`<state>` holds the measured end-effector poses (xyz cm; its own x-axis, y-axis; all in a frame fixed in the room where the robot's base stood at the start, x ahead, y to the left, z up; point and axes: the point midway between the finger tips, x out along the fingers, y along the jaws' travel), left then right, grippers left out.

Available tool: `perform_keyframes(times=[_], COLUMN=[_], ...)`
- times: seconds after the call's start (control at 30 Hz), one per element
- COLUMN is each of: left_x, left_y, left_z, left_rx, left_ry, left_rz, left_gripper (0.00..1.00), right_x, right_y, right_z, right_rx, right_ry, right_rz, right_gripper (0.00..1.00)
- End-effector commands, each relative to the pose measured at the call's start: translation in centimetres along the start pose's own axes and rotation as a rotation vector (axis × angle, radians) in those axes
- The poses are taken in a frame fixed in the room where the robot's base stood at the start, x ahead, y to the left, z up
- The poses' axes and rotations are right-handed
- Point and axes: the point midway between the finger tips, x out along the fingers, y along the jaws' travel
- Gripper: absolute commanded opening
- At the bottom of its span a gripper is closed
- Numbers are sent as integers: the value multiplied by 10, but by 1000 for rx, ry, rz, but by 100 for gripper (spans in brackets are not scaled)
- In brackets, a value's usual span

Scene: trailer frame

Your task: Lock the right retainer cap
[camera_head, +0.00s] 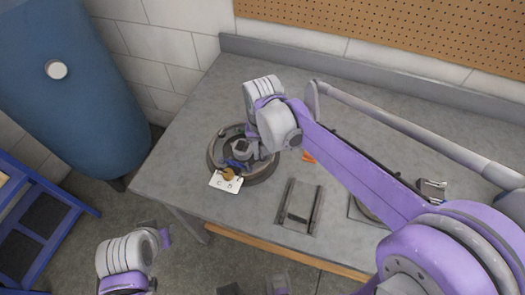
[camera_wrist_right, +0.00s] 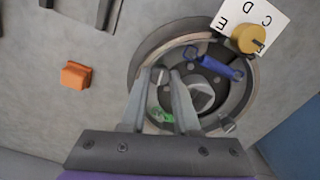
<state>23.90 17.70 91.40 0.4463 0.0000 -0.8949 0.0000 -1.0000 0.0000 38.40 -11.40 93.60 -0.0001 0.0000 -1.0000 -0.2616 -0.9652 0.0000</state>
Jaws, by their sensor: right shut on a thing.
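A round dark brake assembly (camera_head: 262,173) lies on the grey workbench; it also shows in the wrist view (camera_wrist_right: 140,62). Inside it are a blue part (camera_wrist_right: 208,64), a green part (camera_wrist_right: 160,114) and a light grey central hub (camera_wrist_right: 201,97). My right gripper (camera_wrist_right: 161,78) reaches down into the assembly, its fingers shut on a small grey piece, probably the retainer cap, mostly hidden between the tips. Another small grey cylinder (camera_wrist_right: 227,124) sits near the rim. In the head view my right wrist covers part of the assembly. My left arm is low at left; its gripper is not clearly visible.
A white lettered card (camera_head: 226,182) with a yellow-brown knob (camera_head: 229,173) lies at the assembly's edge. An orange block (camera_wrist_right: 75,75) lies beside it. A grey metal fixture (camera_head: 299,206) lies to the right. A blue tank (camera_head: 70,95) stands left of the bench.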

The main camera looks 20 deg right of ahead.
Motion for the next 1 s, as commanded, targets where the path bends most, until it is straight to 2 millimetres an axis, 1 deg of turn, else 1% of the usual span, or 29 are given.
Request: perform_keyframes(times=[0.2,0.4,0.9,0.93,1.0], left_x=[0,0,0,0,1], left_y=[0,0,0,0,0], left_z=[0,0,0,0,0], left_rx=[0,0,0,0,0], left_ry=[0,0,0,0,0], left_rz=[0,0,0,0,0], left_gripper=[32,32,32,32,32], right_x=[0,-1,-1,-1,-1], right_y=[0,0,0,0,0], right_z=[0,0,0,0,0], right_rx=[107,158,172,172,172], right_ry=[1,1,1,1,1], right_rz=[0,0,0,0,0], right_gripper=[0,0,0,35,47])
